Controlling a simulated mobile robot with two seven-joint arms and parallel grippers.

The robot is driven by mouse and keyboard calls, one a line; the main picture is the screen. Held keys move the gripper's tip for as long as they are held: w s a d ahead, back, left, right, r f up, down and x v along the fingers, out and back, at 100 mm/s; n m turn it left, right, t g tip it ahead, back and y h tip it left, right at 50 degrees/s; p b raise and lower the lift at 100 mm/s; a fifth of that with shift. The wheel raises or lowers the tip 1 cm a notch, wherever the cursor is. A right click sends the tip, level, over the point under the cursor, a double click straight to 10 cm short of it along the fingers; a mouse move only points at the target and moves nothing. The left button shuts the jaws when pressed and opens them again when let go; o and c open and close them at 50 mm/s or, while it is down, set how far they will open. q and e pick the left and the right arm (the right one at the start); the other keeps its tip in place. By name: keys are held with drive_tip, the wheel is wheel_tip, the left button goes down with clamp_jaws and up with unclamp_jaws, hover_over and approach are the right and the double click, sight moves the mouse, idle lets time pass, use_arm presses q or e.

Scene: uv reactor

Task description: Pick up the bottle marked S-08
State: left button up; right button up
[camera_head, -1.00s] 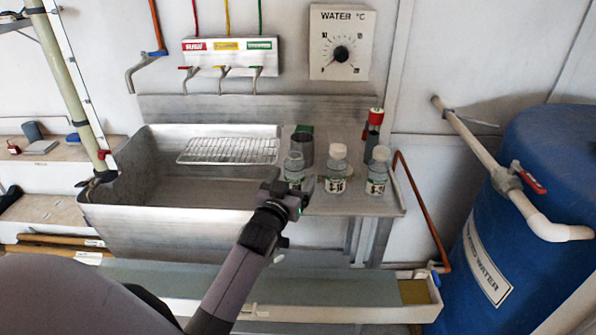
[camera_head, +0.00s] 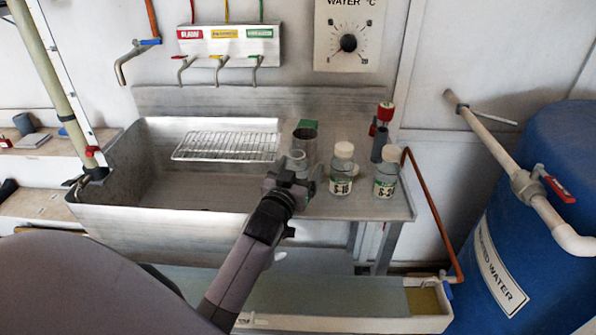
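Three small clear bottles stand along the metal drainboard (camera_head: 360,208) right of the sink. The left bottle (camera_head: 297,158) is mostly hidden behind my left gripper (camera_head: 291,182), and its label cannot be read. The middle bottle (camera_head: 342,170) has a white cap and a label that looks like S-10. The right bottle (camera_head: 386,178) has a label starting with S-, its number unclear. My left gripper is at the left bottle, apart from the other two. Its fingers are too small and dark to tell whether they are open or closed on it. My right gripper is out of view.
A red-topped dark cylinder (camera_head: 381,130) stands behind the right bottle. The sink (camera_head: 160,222) with a wire rack (camera_head: 226,147) lies left. A blue water barrel (camera_head: 540,180) stands right.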

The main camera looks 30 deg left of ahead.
use_arm(q)
drive_tip(key=c, duration=1)
drive_tip(key=shift+c, duration=0.2)
drive_tip(key=shift+r, duration=0.15)
